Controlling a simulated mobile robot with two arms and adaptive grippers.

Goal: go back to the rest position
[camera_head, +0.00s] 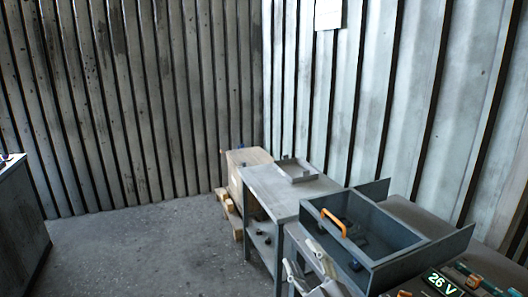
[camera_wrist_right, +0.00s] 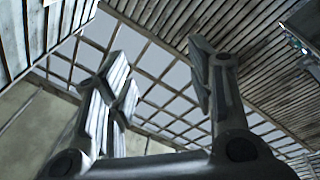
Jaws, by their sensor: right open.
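My right gripper (camera_head: 302,258) is at the bottom of the head view, in front of the grey open box (camera_head: 415,246). Its two light fingers point up and are apart, with nothing seen between them. In the right wrist view the gripper (camera_wrist_right: 160,78) is open and empty, with the roof and walls behind its fingers. My left gripper is not in the head view.
The grey box has an orange handle (camera_head: 333,222) and dark parts inside. A table (camera_head: 262,183) with a shallow tray (camera_head: 296,171) stands behind it. A carton (camera_head: 249,156) sits on a pallet. A lit "26 V" display (camera_head: 442,283) is bottom right. Open floor lies left.

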